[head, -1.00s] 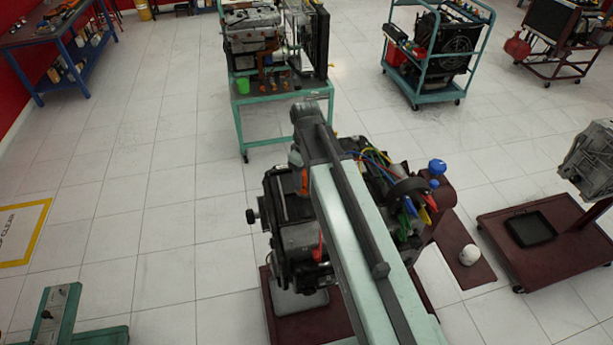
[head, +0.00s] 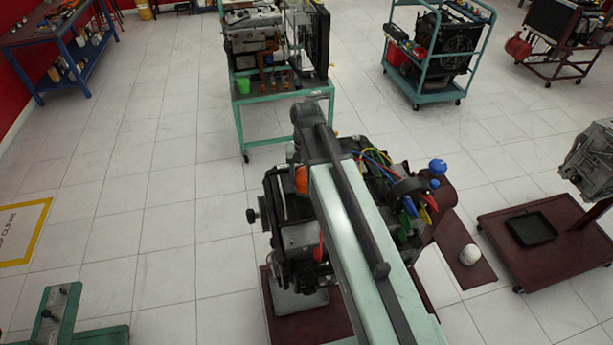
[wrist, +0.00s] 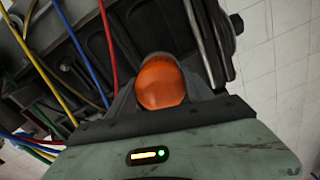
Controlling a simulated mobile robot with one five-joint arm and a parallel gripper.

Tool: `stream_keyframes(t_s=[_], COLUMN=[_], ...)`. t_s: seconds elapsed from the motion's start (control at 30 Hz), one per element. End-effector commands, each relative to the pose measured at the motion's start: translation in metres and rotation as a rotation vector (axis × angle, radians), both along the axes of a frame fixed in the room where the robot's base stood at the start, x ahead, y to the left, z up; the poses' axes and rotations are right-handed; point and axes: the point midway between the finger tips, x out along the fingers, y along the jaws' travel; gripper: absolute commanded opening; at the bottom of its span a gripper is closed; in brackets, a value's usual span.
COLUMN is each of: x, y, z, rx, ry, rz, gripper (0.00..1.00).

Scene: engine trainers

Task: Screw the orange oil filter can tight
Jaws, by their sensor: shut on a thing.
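The orange oil filter can (wrist: 160,82) shows in the wrist view between the two dark fingers of my gripper (wrist: 165,90). My gripper is shut on it, with a finger on each side. In the head view the can (head: 301,181) shows as an orange patch just left of my arm, at the upper left of the engine (head: 298,236). My arm hides much of that engine, and the gripper fingers cannot be made out in the head view. Where the can meets the engine is hidden.
Red, blue, yellow and green cables (wrist: 78,45) run close beside my gripper in the wrist view. A green engine stand (head: 240,112) stands behind. A dark red stand with a black tray (head: 531,229) is at right.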

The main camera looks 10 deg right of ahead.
Motion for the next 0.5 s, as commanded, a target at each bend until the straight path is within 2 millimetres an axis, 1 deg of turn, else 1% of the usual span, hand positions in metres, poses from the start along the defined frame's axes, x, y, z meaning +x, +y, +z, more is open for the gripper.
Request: stream_keyframes(t_s=[0.5], x=[0.0009], y=[0.0009], z=[0.0000], rx=[-0.001], ry=[-0.001], rz=[-0.489], gripper=[0.19])
